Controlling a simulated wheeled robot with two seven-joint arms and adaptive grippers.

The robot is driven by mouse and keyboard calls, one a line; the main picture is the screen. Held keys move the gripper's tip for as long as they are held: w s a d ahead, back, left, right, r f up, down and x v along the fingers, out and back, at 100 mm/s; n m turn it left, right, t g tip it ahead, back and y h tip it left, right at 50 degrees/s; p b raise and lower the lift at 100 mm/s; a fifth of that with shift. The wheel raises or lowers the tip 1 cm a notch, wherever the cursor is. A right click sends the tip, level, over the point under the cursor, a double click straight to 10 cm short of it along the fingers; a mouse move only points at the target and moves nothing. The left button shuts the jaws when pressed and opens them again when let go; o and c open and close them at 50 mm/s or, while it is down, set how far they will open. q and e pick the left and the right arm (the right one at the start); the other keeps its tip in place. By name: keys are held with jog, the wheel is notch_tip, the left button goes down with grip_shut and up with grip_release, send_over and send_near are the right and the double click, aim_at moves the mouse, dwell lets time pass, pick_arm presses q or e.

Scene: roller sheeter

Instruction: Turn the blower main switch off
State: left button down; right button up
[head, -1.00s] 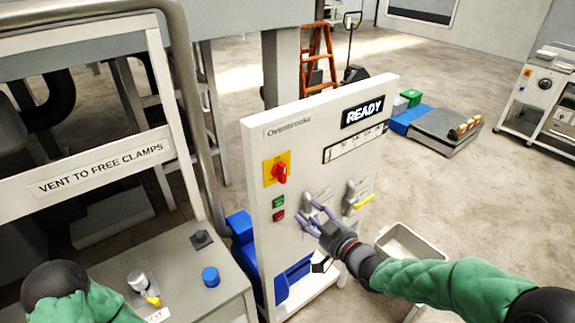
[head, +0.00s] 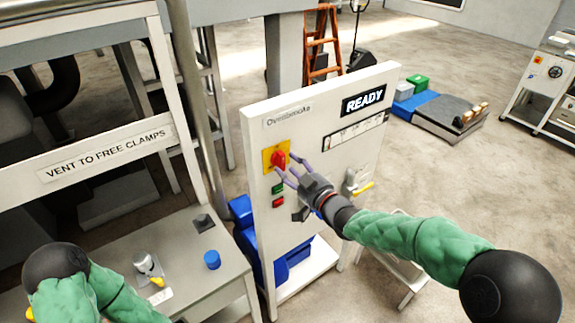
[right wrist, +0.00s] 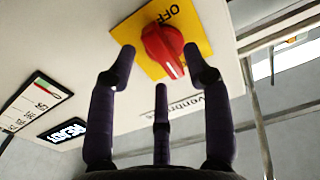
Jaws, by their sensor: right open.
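The main switch is a red rotary knob (head: 278,160) on a yellow square plate (head: 269,152) at the upper left of the white control panel (head: 330,150). In the right wrist view the red knob (right wrist: 162,50) stands near the fingertips, and "OFF" is printed on its yellow plate (right wrist: 205,30). My right gripper (head: 286,166) is open, with its purple fingers close to the knob. It also shows in the right wrist view (right wrist: 160,75), with fingers on both sides of the knob and a third below. Contact cannot be told. My left gripper is not clearly visible.
Green (head: 278,188) and red (head: 279,202) push buttons sit below the switch. A yellow-handled lever (head: 363,187) is at the panel's right, partly near my right arm. A "READY" display (head: 363,99) is above. A bench with a blue knob (head: 212,260) stands at left.

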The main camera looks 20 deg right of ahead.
jog(key=shift+x, duration=0.8)
grip_shut()
jog(key=n+b, duration=1.3)
jog(key=b, duration=0.5)
jog(key=shift+a+b, duration=0.15)
jog(key=shift+b, duration=0.25)
jog(key=shift+r+n+b, duration=0.15)
jog(key=shift+n+b, duration=0.85)
jog(key=shift+n, duration=0.2)
jog(key=shift+a+r+n+b, duration=0.1)
jog(key=shift+n+b, duration=0.75)
jog(key=shift+n, duration=0.35)
jog(key=shift+s, duration=0.1)
